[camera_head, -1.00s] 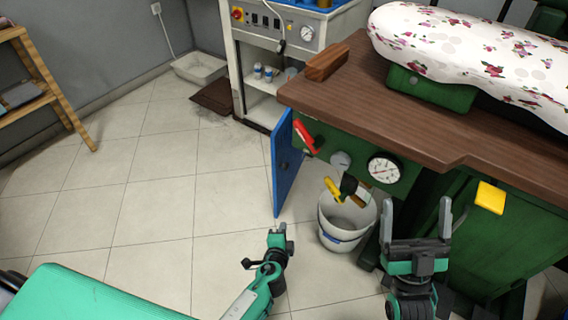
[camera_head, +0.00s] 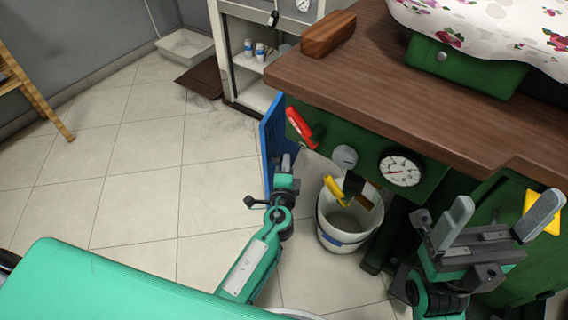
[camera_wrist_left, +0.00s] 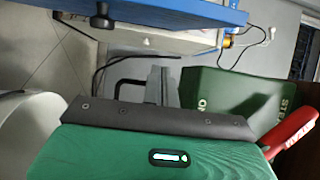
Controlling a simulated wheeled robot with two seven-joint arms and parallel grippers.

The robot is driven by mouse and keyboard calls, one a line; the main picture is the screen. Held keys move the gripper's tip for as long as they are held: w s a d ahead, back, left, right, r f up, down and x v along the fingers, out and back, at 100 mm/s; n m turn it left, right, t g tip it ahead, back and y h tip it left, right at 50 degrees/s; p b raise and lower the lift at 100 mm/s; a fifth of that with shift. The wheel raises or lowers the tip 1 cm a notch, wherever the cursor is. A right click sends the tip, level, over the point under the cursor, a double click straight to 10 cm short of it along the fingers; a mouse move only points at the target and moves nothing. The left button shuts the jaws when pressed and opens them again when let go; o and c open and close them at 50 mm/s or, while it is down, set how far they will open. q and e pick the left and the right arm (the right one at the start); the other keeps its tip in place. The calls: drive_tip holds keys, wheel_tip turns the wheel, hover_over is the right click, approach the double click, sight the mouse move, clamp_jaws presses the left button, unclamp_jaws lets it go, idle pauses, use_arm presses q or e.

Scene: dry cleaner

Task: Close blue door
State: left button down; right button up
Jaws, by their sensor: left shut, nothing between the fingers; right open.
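The blue door (camera_head: 270,138) stands open, seen nearly edge-on in the head view, hinged on the white cabinet (camera_head: 229,60). It crosses the top of the left wrist view as a blue band (camera_wrist_left: 185,10) with a dark knob. My left gripper (camera_head: 286,163) is shut and empty, beside the lower part of the door; whether it touches the door I cannot tell. Its fingers also show in the left wrist view (camera_wrist_left: 162,84), below the blue band. My right gripper (camera_head: 498,213) is open and empty in front of the green machine. The cabinet's open shelves hold small white-and-blue bottles (camera_head: 260,52).
A white bucket (camera_head: 345,228) with tools stands right of my left gripper. The brown tabletop (camera_head: 400,85) juts out above, over the green machine with a gauge (camera_head: 401,168) and a red handle (camera_head: 299,127). Open tiled floor (camera_head: 130,180) lies to the left.

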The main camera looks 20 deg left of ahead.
sight(276, 160)
use_arm(q)
drive_tip(key=shift+w+a+f, duration=0.1)
drive_tip(key=shift+w+a, duration=0.75)
drive_tip(key=shift+w, duration=0.3)
drive_tip(key=shift+w+a+r, duration=0.1)
drive_tip(key=shift+w+a, duration=0.75)
drive_tip(key=shift+w, duration=0.3)
drive_tip(key=shift+w+a+f, duration=0.1)
drive_tip(key=shift+w+a, duration=0.75)
drive_tip(key=shift+w, duration=0.3)
